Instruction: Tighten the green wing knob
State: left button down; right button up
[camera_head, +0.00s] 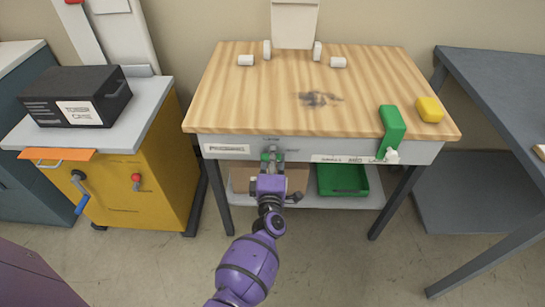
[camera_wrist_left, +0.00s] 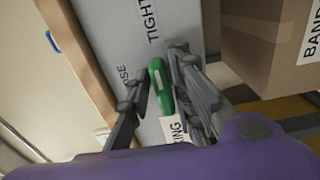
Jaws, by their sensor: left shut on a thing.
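The green wing knob (camera_wrist_left: 160,85) is on the grey front panel under the wooden table top, between the fingers of my left gripper (camera_wrist_left: 162,62) in the wrist view. The fingers are shut on it from both sides. Its wing carries a pale stripe. In the head view my left gripper (camera_head: 271,160) reaches the front of the table's apron and hides most of the knob. Printed words on the panel beside the knob read "TIGHT" and, partly covered, "OSE". My right gripper does not show.
A cardboard box (camera_wrist_left: 268,40) and a green tray (camera_head: 342,192) are below. A yellow cabinet (camera_head: 155,185) stands left, a grey table (camera_head: 500,85) right.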

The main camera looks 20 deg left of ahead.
pick_arm(q)
jog(key=shift+s+d+f, duration=0.1)
jog(key=shift+d+f, duration=0.15)
jog(key=shift+f, duration=0.2)
jog(key=c, duration=1.8)
grip_release()
jog(key=shift+o, duration=0.2)
jog(key=shift+r, duration=0.2)
jog(key=shift+a, duration=0.15)
jog(key=v, duration=1.2)
jog(key=shift+r, duration=0.1)
